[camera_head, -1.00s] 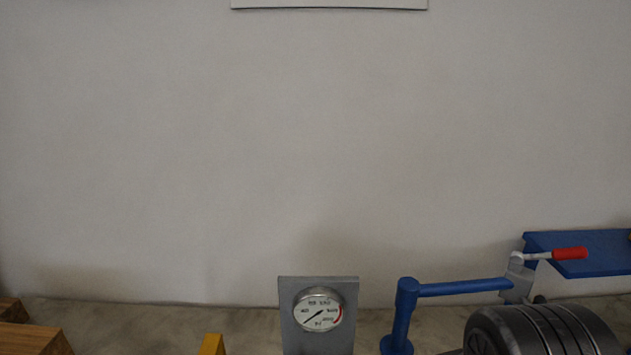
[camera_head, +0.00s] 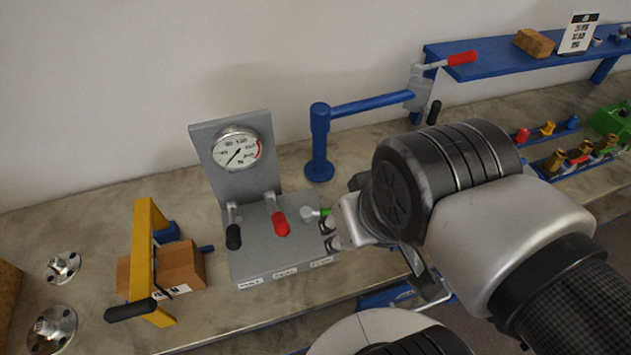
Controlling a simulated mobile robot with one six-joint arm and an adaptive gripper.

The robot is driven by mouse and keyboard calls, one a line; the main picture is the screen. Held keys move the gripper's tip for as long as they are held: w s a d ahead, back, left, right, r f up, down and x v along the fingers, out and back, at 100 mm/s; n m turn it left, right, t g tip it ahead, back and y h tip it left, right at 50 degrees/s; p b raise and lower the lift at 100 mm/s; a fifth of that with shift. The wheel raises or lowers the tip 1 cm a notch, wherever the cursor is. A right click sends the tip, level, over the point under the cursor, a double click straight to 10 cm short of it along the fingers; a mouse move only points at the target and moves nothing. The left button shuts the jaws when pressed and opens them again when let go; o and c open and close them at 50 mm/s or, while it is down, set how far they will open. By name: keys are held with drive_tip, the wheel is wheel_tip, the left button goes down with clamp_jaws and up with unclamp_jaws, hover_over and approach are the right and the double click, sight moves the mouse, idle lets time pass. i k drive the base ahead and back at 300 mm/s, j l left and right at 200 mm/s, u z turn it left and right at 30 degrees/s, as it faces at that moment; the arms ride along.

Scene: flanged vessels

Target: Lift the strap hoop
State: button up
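A yellow hoop (camera_head: 145,247) with a black handle (camera_head: 130,310) stands over a brown cardboard box (camera_head: 180,269) on the bench at the left; I take it for the strap hoop. The handle sticks out to the front left. My gripper (camera_head: 328,232) is well to the right of the hoop, by the right side of the grey gauge panel. Its fingers are small and partly hidden by the wrist, so I cannot tell whether they are open or shut. It is apart from the hoop.
The gauge panel (camera_head: 250,187) with black and red levers stands between hoop and gripper. A blue post with an arm (camera_head: 319,140) rises behind. Metal flanges (camera_head: 62,267) lie left of the hoop. A blue shelf (camera_head: 490,53) and coloured fittings are at the right.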

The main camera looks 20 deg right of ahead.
sight(147, 214)
drive_tip(key=k+j+u, duration=0.15)
drive_tip(key=u, duration=1.35)
